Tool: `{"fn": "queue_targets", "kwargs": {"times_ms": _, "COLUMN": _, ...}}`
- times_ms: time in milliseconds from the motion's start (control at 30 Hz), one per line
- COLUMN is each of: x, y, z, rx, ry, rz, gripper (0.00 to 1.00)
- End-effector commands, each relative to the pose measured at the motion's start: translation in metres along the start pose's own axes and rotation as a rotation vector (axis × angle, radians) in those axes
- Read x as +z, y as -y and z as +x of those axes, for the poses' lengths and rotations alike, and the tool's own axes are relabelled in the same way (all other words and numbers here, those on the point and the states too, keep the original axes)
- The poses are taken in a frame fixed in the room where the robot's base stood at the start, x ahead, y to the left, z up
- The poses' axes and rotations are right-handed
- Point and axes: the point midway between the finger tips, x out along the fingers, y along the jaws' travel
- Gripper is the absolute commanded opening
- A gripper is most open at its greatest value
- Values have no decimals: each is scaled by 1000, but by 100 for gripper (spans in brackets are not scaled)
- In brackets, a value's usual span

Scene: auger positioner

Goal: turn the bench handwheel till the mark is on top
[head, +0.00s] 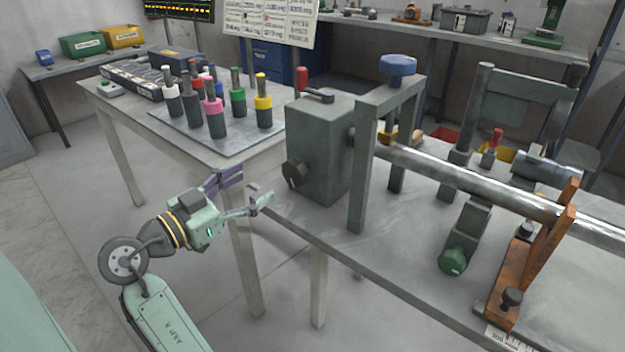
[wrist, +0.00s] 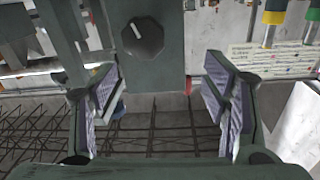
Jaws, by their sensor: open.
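The handwheel is a dark lobed knob (head: 295,174) on the front face of a grey box (head: 325,140) at the bench's left end. The wrist view, which looks upside down, shows the handwheel (wrist: 142,38) above and left of the space between my fingers. Its white mark (wrist: 137,30) is at the upper left of the knob there, so it sits low on the real wheel. My gripper (head: 254,187) is open and empty, in front of and left of the handwheel, apart from it. In the wrist view its padded fingers (wrist: 162,90) are spread wide.
A grey post frame with a blue knob (head: 397,68) and a long metal bar (head: 460,178) stand right of the box. A side table (head: 150,135) with several coloured-band tools lies left. Free floor is below my gripper.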

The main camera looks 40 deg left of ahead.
Motion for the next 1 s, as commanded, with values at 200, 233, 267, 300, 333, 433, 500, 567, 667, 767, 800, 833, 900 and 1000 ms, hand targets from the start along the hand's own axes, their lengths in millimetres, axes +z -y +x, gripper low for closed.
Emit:
{"fn": "queue_targets", "kwargs": {"times_ms": 200, "x": 8, "y": -11, "z": -2, "rx": 67, "ry": 2, "rz": 7, "gripper": 68}}
{"fn": "queue_targets", "kwargs": {"times_ms": 233, "x": 7, "y": -12, "z": 1, "rx": 68, "ry": 2, "rz": 7, "gripper": 68}}
{"fn": "queue_targets", "kwargs": {"times_ms": 267, "x": 7, "y": -12, "z": 4, "rx": 68, "ry": 1, "rz": 6, "gripper": 68}}
{"fn": "queue_targets", "kwargs": {"times_ms": 300, "x": 6, "y": -12, "z": 10, "rx": 69, "ry": 1, "rz": 6, "gripper": 68}}
{"fn": "queue_targets", "kwargs": {"times_ms": 333, "x": 6, "y": -13, "z": 14, "rx": 69, "ry": 1, "rz": 6, "gripper": 68}}
{"fn": "queue_targets", "kwargs": {"times_ms": 433, "x": 6, "y": -14, "z": 33, "rx": 69, "ry": 2, "rz": 5, "gripper": 68}}
{"fn": "queue_targets", "kwargs": {"times_ms": 500, "x": 6, "y": -15, "z": 47, "rx": 68, "ry": 2, "rz": 6, "gripper": 68}}
{"fn": "queue_targets", "kwargs": {"times_ms": 567, "x": 6, "y": -16, "z": 59, "rx": 68, "ry": 2, "rz": 5, "gripper": 68}}
{"fn": "queue_targets", "kwargs": {"times_ms": 667, "x": 6, "y": -17, "z": 76, "rx": 67, "ry": 2, "rz": 6, "gripper": 68}}
{"fn": "queue_targets", "kwargs": {"times_ms": 767, "x": 6, "y": -17, "z": 89, "rx": 66, "ry": 1, "rz": 6, "gripper": 68}}
{"fn": "queue_targets", "kwargs": {"times_ms": 800, "x": 6, "y": -17, "z": 93, "rx": 65, "ry": 1, "rz": 7, "gripper": 68}}
{"fn": "queue_targets", "kwargs": {"times_ms": 833, "x": 6, "y": -17, "z": 95, "rx": 65, "ry": 1, "rz": 7, "gripper": 68}}
{"fn": "queue_targets", "kwargs": {"times_ms": 900, "x": 7, "y": -18, "z": 100, "rx": 64, "ry": 2, "rz": 7, "gripper": 68}}
{"fn": "queue_targets", "kwargs": {"times_ms": 1000, "x": 8, "y": -18, "z": 102, "rx": 63, "ry": 1, "rz": 7, "gripper": 68}}
